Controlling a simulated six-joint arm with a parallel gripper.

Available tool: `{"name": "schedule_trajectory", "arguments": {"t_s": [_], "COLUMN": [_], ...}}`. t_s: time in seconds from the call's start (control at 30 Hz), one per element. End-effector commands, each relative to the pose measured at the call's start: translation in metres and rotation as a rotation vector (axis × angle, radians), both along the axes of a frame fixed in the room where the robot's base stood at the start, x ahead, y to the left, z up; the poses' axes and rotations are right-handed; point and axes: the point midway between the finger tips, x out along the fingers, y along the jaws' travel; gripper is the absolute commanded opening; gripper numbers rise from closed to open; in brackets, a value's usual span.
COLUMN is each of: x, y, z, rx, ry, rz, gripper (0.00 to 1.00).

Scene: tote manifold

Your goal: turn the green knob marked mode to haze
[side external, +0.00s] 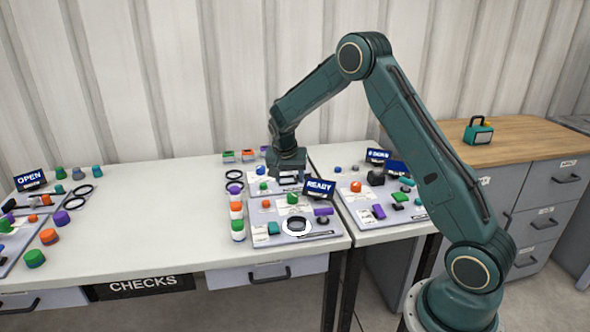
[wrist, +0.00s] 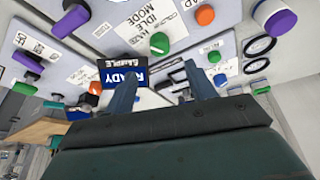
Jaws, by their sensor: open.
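What looks like the same green knob (side external: 292,198) shows left of the READY display in the side external view. Its pointer direction is too small to tell. My gripper (side external: 287,173) is above the back part of this panel, pointing down. In the wrist view my gripper (wrist: 161,72) has its two fingers apart with nothing between them. The knob lies beyond the fingertips, apart from them.
The READY display (side external: 319,188) stands close to my gripper's right. An orange knob (wrist: 205,15) and another green knob (wrist: 214,57) are nearby. A column of coloured caps (side external: 236,207) stands along the panel's left. The table left of it (side external: 170,225) is clear.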

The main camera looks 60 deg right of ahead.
Motion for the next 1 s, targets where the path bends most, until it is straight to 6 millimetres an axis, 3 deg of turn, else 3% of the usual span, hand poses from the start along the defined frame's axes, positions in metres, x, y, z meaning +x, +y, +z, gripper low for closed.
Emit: {"name": "schedule_trajectory", "arguments": {"t_s": [0.2, 0.4, 1.0], "x": [-0.004, -0.006, -0.001], "y": [0.011, 0.015, 0.010], "z": [0.028, 0.039, 0.038], "rx": [0.000, 0.000, 0.055], "ry": [-0.002, 0.000, -0.002], "rz": [0.002, 0.001, -0.043], "gripper": [0.55, 0.55, 0.56]}}
